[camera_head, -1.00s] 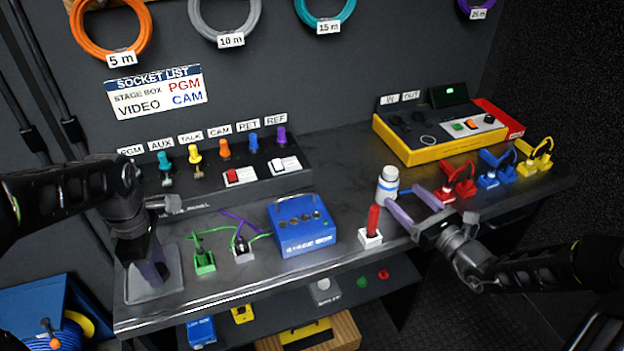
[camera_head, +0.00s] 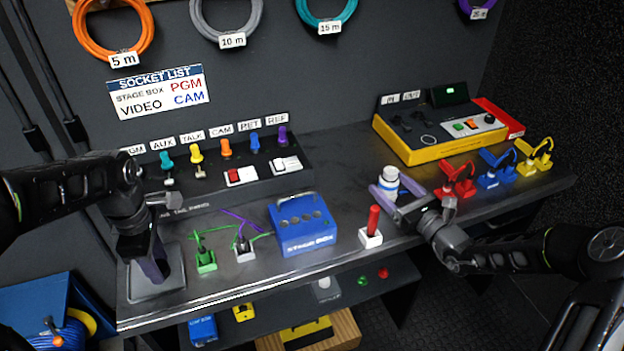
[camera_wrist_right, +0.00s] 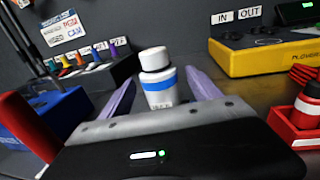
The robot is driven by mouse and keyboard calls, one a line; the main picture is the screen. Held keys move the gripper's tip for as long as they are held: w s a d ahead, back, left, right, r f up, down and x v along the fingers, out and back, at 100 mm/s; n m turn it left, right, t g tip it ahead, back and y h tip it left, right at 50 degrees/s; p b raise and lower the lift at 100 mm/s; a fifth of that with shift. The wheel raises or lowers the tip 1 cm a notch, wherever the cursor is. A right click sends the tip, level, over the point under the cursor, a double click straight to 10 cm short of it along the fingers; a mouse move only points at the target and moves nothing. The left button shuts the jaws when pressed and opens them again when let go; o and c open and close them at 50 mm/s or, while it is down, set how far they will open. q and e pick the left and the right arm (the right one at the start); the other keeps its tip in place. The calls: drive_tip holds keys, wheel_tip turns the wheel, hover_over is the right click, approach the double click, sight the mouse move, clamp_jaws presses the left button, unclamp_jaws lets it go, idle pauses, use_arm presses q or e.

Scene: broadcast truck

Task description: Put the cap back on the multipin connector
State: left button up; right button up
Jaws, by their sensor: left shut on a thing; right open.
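A white bottle (camera_head: 388,178) with a blue band and white top stands upright on the bench; it also shows in the right wrist view (camera_wrist_right: 158,82). My right gripper (camera_head: 386,190) is open, its two purple fingers on either side of the bottle, with gaps visible in the wrist view. My left gripper (camera_head: 154,276) points down over a grey square pad (camera_head: 160,291) at the bench's left end. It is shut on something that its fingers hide. I cannot tell which thing is the multipin connector or its cap.
A white block with a red handle (camera_head: 372,228) stands left of my right gripper. The blue stage box (camera_head: 302,227) is further left. Red (camera_head: 457,184), blue and yellow cabled plugs stand on the right, below a yellow-edged panel (camera_head: 436,148).

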drive_tip(key=shift+c, duration=0.2)
idle(0.3)
clamp_jaws()
idle(0.6)
